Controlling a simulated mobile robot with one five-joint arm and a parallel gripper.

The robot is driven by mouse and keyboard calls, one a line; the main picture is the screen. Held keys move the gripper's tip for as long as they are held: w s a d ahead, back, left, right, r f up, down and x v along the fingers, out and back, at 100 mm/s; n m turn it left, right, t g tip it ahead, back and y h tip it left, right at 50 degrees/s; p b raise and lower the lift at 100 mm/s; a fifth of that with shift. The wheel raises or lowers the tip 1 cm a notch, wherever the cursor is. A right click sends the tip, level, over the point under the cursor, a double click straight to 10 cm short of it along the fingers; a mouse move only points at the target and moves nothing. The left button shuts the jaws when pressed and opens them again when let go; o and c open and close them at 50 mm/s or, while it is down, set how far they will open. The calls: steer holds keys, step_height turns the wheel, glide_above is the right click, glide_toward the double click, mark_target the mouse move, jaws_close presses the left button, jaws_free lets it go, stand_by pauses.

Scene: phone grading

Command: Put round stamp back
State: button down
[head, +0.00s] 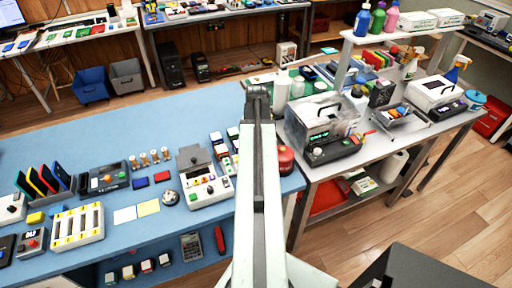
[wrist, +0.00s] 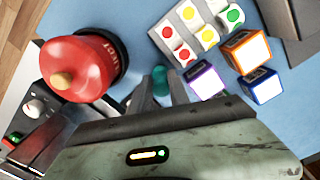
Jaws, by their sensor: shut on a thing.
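In the wrist view, my gripper (wrist: 162,84) is shut on a small teal rounded thing (wrist: 160,74). Only its end shows between the fingertips, so I cannot tell its full shape; it may be the round stamp. It is over the blue tabletop, beside a white block with red, yellow and green round tops (wrist: 186,35). Boxes with purple (wrist: 206,80), orange (wrist: 245,50) and blue edges (wrist: 261,85) are to the right. In the head view, my arm hides the gripper and what it holds. Several wooden-handled stamps (head: 154,157) stand on the blue table.
A red round container with a wooden knob (wrist: 85,68) is close on the left in the wrist view; it also shows at the table's right edge (head: 285,160). A white device with buttons (head: 205,187) stands left of my arm. The back of the blue table (head: 130,120) is clear.

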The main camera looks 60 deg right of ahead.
steer(key=c, duration=1.2)
jaws_free()
steer(key=shift+f, duration=0.1)
steer(key=shift+c, duration=0.2)
step_height(320, 180, up, 12)
steer(key=p, duration=1.2)
steer(key=shift+r, duration=0.2)
